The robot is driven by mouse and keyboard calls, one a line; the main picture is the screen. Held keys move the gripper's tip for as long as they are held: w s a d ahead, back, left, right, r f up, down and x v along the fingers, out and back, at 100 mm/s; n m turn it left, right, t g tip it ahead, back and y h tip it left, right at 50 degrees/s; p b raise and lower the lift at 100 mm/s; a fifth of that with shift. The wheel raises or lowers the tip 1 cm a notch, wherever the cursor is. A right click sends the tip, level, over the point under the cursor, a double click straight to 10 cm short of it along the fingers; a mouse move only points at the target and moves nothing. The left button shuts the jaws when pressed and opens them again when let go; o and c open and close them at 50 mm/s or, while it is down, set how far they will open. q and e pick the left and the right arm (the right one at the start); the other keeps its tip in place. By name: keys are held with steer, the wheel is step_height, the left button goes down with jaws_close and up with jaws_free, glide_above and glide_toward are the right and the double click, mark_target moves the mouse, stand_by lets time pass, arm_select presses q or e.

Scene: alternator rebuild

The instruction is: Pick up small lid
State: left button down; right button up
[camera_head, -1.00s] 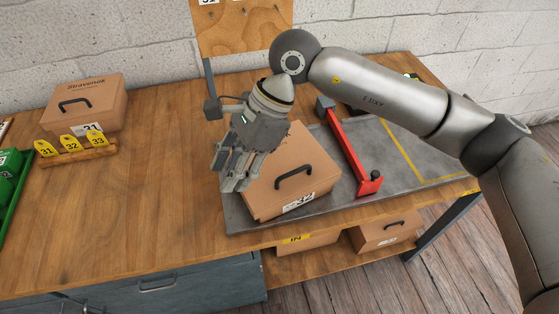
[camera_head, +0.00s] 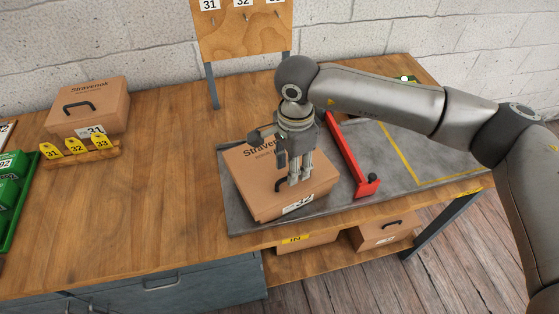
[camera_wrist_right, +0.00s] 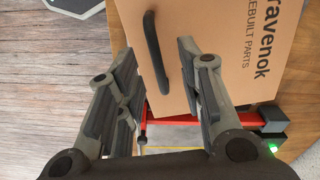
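A brown cardboard box with a lid (camera_head: 250,172), a black handle (camera_head: 279,186) and a label reading 32 stands on the grey mat. My right gripper (camera_head: 295,183) points down over the lid, beside and partly in front of the handle. In the right wrist view, its fingers (camera_wrist_right: 155,75) are spread apart with nothing between the pads. There, the black handle (camera_wrist_right: 156,52) stands out from the lid (camera_wrist_right: 215,50) beyond the fingertips, roughly in line with the gap. My forearm and gripper hide part of the lid. My left gripper is not in view.
A red bar (camera_head: 347,155) lies just right of the box on the grey mat (camera_head: 400,155). Another lidded box (camera_head: 88,105) and yellow tags (camera_head: 76,147) stand at the left. The middle of the wooden table (camera_head: 165,190) is clear.

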steer(key=f+p, duration=0.1)
steer(key=f, duration=0.2)
steer(key=shift+d, duration=0.2)
steer(key=shift+f, duration=0.35)
steer(key=shift+c, duration=0.4)
jaws_close()
